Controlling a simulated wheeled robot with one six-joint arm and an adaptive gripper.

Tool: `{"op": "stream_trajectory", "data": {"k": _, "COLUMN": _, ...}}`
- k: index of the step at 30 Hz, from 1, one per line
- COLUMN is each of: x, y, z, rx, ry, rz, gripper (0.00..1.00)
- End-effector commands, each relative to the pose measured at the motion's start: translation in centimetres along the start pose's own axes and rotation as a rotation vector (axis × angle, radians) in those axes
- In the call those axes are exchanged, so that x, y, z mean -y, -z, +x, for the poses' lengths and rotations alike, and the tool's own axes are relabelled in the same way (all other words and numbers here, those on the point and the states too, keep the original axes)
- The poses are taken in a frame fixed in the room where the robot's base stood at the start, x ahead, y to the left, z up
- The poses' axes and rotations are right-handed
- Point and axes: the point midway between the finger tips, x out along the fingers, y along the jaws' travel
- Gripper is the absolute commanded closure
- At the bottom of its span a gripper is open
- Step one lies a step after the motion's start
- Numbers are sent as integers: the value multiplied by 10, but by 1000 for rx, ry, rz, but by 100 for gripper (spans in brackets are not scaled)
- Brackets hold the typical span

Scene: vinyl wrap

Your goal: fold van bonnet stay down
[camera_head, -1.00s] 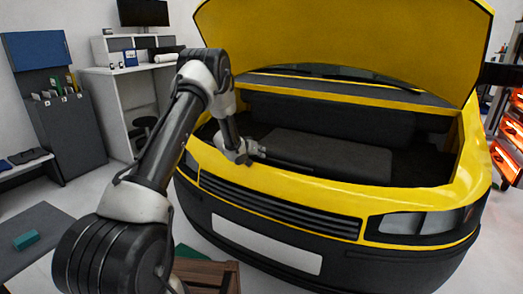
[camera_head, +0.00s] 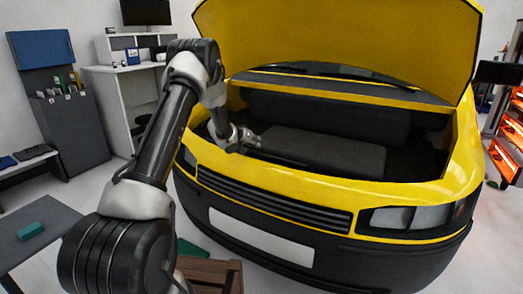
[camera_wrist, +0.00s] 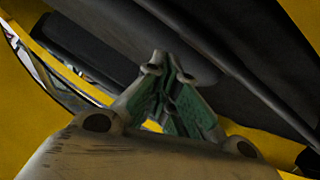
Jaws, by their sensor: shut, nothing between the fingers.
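The yellow van bonnet (camera_head: 340,45) stands raised over the open engine bay. My gripper (camera_head: 254,143) is over the front left part of the bay, just behind the yellow front edge. In the wrist view my gripper (camera_wrist: 167,62) has its green-padded fingers together at the tips, with nothing seen between them. A thin dark bar, perhaps the stay (camera_head: 283,161), lies low along the front of the bay to the right of the gripper. I cannot tell whether it is clipped down or touching the fingers. No upright prop shows under the bonnet.
A dark grey block (camera_head: 325,149) fills the middle of the bay. The yellow front edge (camera_head: 330,187) runs close below my gripper. A wooden crate (camera_head: 215,274) stands before the bumper. A grey table (camera_head: 35,232) with a green block is at left, and glowing heaters (camera_head: 505,145) at right.

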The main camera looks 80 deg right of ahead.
Motion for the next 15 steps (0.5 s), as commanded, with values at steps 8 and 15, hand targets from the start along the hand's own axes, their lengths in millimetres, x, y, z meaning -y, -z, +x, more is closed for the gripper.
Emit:
{"op": "stream_trajectory", "data": {"k": 8, "x": -9, "y": 0, "z": -38, "rx": -2, "ry": -1, "rz": -1, "gripper": 100}}
{"op": "stream_trajectory", "data": {"k": 15, "x": -16, "y": 0, "z": -76, "rx": -3, "ry": 0, "rz": 1, "gripper": 100}}
